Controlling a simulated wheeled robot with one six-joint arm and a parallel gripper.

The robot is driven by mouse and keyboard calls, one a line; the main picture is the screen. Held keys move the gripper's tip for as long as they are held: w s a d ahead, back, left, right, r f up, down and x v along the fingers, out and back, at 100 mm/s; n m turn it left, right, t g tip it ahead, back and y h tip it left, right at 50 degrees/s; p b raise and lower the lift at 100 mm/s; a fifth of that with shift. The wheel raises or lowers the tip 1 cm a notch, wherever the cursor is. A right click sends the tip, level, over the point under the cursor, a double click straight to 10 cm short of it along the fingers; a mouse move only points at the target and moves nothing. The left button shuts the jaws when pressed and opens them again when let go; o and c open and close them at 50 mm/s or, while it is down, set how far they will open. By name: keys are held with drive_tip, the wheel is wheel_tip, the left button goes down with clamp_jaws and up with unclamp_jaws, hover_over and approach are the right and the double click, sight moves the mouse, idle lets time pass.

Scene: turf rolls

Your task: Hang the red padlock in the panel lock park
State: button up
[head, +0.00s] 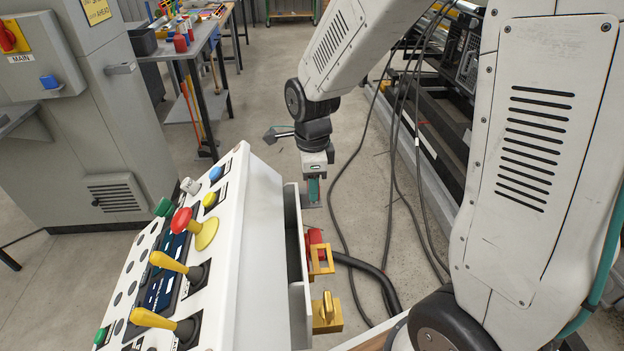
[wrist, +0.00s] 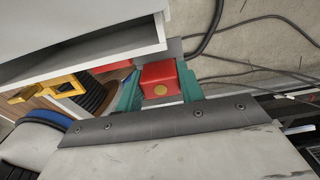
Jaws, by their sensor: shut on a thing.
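The red padlock (wrist: 160,78) is a red block with a round brass-coloured spot, held between the teal fingers of my gripper (wrist: 159,90) in the wrist view. Its shackle does not show clearly. In the head view my gripper (head: 313,190) points down just right of the white control panel (head: 250,215); the padlock cannot be made out there. Below it, at the panel's right side, are a yellow frame (head: 321,260) and a yellow block with a knob (head: 327,313). I cannot tell which part is the lock park.
An open white tray-like part (head: 299,265) sticks out of the panel's right side, close to my gripper. Another red part (head: 315,238) sits behind the yellow frame. Black cables (head: 385,215) lie on the floor to the right. A workbench (head: 190,45) stands far back left.

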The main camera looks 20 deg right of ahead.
drive_tip(key=shift+f, duration=0.1)
drive_tip(key=o, duration=1.1)
wheel_tip(320, 180, up, 8)
drive_tip(key=shift+f, duration=0.15)
